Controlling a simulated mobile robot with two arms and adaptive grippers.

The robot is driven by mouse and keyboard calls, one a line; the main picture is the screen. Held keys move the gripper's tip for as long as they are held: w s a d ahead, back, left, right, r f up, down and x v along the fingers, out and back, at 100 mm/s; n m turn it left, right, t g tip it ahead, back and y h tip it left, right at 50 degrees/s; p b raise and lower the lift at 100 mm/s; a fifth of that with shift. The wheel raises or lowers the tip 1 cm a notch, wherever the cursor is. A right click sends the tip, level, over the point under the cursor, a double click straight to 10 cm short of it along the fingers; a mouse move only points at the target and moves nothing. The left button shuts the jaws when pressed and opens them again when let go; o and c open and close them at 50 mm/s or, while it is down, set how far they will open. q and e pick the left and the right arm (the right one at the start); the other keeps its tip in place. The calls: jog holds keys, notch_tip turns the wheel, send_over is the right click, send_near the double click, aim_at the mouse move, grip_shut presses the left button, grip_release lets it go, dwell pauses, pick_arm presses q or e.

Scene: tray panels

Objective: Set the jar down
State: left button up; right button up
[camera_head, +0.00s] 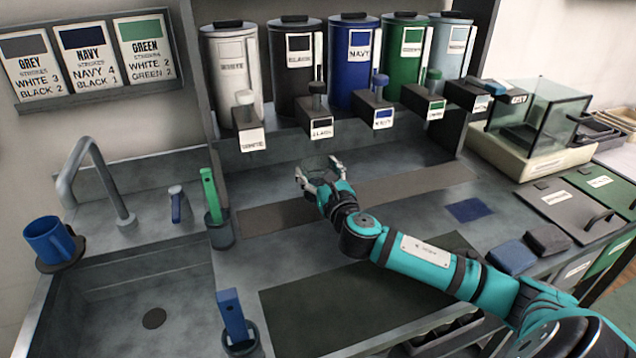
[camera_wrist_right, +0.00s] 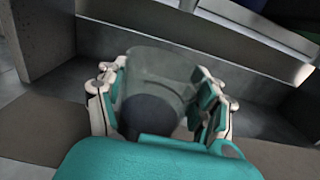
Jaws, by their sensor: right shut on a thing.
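A clear, glassy jar (camera_wrist_right: 162,70) sits between the fingers of my right gripper (camera_wrist_right: 160,105) in the right wrist view. A dark round patch shows at its lower part. In the head view my right gripper (camera_head: 320,178) is shut on the jar (camera_head: 318,163), at the back of the counter in front of the dispensers. The jar's lower part is largely hidden by the gripper. I cannot tell whether its base touches the counter. My left gripper is not in view.
A row of dispensers, with a white one (camera_head: 233,70) at the left, stands behind the gripper. A brown strip (camera_head: 405,184) runs along the counter. A sink (camera_head: 150,290), a green-handled tool in a cup (camera_head: 220,232) and a blue mug (camera_head: 47,240) lie left. A glass box (camera_head: 540,115) stands right.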

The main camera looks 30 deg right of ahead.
aim_at(318, 183)
jog(key=shift+f, duration=1.45)
jog(key=o, duration=1.7)
jog(key=shift+f, duration=0.15)
jog(key=shift+r, duration=0.2)
jog(key=shift+s+a+f, duration=0.1)
jog(key=shift+s, duration=0.25)
jog(key=b+v, duration=0.1)
jog(key=v, duration=1)
jog(key=shift+s+a, duration=0.15)
jog(key=shift+s, duration=0.05)
